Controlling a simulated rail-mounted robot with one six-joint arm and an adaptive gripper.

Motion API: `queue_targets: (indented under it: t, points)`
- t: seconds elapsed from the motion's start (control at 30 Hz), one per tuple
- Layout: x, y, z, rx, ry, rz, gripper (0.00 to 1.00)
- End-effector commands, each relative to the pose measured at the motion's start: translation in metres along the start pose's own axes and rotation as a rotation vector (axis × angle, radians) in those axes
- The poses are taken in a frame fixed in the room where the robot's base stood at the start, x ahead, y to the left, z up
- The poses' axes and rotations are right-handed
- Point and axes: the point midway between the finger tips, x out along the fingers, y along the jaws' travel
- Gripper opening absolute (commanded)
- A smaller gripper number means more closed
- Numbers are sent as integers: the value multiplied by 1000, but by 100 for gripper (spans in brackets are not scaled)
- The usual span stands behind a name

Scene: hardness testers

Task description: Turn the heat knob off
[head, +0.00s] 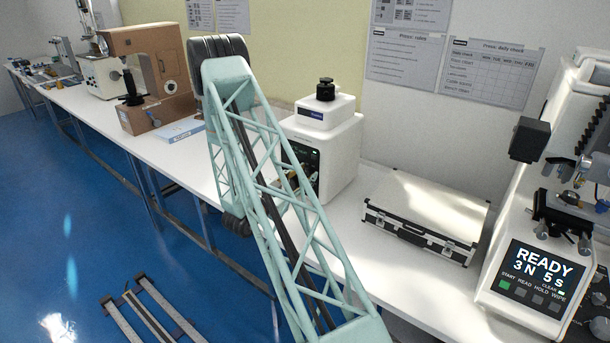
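A white box-shaped machine (338,150) stands on the bench behind my lattice arm. It has a dark front panel (306,160), partly covered by my arm, and a black knob-like cap (326,89) on its raised top. Small metallic or tan parts show at the panel, too small to make out. I cannot tell which part is the heat knob or how it is set. My arm crosses the middle of the view in front of the bench. My gripper cannot be made out; it is hidden behind the arm or out of view.
A silver case (427,212) with black edges lies right of the machine. A white tester (535,270) with a screen reading READY stands at far right. A brown machine (146,62) and a blue-white booklet (180,130) are at left. Bench top is clear between machine and case.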

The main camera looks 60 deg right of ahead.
Motion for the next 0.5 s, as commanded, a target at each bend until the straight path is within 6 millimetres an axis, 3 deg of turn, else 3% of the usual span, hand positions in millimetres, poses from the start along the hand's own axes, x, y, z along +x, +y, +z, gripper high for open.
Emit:
queue_targets:
  t: [0.23,0.5]
  points:
    - [0,0,0,0,0,0,30]
    - [0,0,0,0,0,0,6]
